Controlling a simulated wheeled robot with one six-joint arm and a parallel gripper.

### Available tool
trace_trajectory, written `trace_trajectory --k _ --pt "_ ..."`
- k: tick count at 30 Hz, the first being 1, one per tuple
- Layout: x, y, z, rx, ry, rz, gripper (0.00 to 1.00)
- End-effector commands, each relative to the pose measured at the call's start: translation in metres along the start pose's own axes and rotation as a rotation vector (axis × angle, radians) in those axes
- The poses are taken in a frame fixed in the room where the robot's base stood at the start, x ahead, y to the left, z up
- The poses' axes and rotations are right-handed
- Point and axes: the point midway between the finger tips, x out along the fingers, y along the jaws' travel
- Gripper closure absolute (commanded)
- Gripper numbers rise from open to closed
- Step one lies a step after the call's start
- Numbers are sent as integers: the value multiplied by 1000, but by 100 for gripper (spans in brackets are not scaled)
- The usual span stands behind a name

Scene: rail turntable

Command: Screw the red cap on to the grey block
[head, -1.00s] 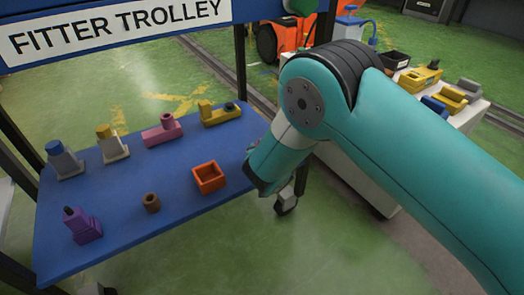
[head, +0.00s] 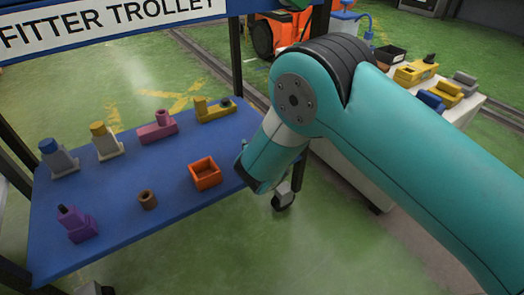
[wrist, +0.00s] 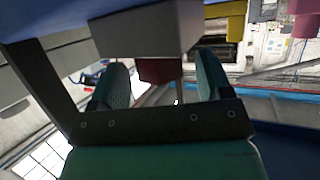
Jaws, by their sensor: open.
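In the wrist view, which appears upside down, my gripper (wrist: 163,82) is open, with one green finger on each side of a dark red cap (wrist: 160,70). The fingers look apart from the cap. The red cap meets the face of a grey block (wrist: 146,30); I cannot tell whether it is threaded on. In the head view my arm reaches down at the right end of the blue shelf (head: 110,190) and hides my gripper, the red cap and their grey block.
On the shelf stand a blue-capped block (head: 58,160), a yellow-capped block (head: 105,142), a pink part (head: 158,128), a yellow part (head: 215,110), an orange open box (head: 204,173), a brown ring (head: 147,200) and a purple part (head: 76,224). A white bench (head: 345,165) stands right.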

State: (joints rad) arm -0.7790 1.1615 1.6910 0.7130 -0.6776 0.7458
Motion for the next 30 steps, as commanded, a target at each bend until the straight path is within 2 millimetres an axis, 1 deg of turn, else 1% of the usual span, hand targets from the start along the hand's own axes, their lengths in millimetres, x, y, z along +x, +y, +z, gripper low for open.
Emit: trace_trajectory --k 5,12,18,21,24,30 --pt "-31 -2 -4 -5 -1 -5 28" --pt "-93 -2 -3 -7 -3 -7 28" --pt "-138 -1 -2 -6 -1 -4 28" --pt "-154 0 -1 -4 -2 -4 28" --pt "-164 0 -1 -1 -1 -2 28" --pt "-170 0 -1 1 1 -1 28"
